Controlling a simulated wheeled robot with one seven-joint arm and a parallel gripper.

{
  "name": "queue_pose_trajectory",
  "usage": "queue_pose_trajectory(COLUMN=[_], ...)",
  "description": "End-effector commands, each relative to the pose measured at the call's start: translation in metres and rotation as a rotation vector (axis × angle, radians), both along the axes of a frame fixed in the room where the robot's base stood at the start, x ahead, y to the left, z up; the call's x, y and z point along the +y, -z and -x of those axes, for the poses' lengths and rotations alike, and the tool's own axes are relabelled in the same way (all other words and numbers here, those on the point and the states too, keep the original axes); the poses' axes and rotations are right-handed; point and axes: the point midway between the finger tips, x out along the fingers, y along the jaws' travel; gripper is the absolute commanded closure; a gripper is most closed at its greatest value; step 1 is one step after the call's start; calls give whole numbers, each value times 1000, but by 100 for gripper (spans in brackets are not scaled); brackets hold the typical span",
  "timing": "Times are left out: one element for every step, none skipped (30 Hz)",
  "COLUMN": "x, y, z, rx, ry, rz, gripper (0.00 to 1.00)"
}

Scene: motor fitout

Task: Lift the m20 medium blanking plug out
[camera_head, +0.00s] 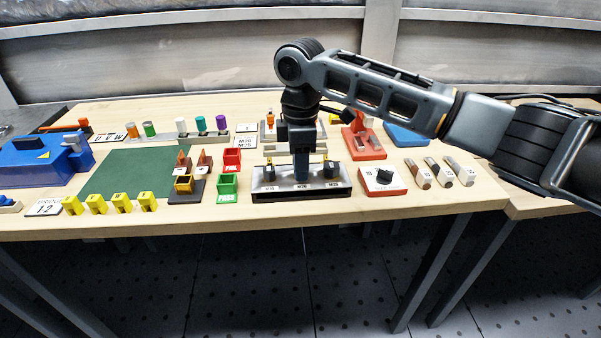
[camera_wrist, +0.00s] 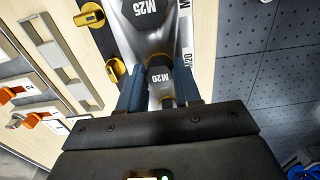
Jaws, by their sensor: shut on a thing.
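The M20 blanking plug (camera_wrist: 157,76), a dark hexagonal head marked M20 with an orange-brown ring under it, is between the fingers of my gripper (camera_wrist: 158,90) in the wrist view. My gripper is shut on it. In the head view my gripper (camera_head: 301,178) points straight down at the middle of the plug rack (camera_head: 270,195), behind the M20 label, and hides the plug. Whether the plug is still seated in the rack cannot be told. The larger M25 plug (camera_wrist: 148,10) stands beside it, and also shows at the rack's right (camera_head: 331,168). Another dark plug (camera_head: 269,172) stands at the left.
An orange-red stand (camera_head: 364,145) and a grey fixture are behind. The green mat (camera_head: 125,172) is bare.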

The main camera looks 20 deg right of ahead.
Motion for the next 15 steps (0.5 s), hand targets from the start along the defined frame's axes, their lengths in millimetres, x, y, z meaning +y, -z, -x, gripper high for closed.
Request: queue_pose_trajectory(x=[0, 0, 0, 0, 0, 0, 0, 0, 0, 0, 0, 0, 0, 0, 0], y=[0, 0, 0, 0, 0, -1, -1, -2, -3, -5, -6, -9, -13, -16, -21], z=[0, 0, 0, 0, 0, 0, 0, 0, 0, 0, 0, 0, 0, -1, 0], rx=[0, 0, 0, 0, 0, 0, 0, 0, 0, 0, -1, -1, -1, -1, -1], ry=[0, 0, 0, 0, 0, 0, 0, 0, 0, 0, 0, -1, -1, -1, -1], rz=[0, 0, 0, 0, 0, 0, 0, 0, 0, 0, 0, -1, -1, -1, -1], gripper=[95, 95, 95, 95, 95, 95, 95, 95, 95, 95, 95, 95, 95, 95, 95])
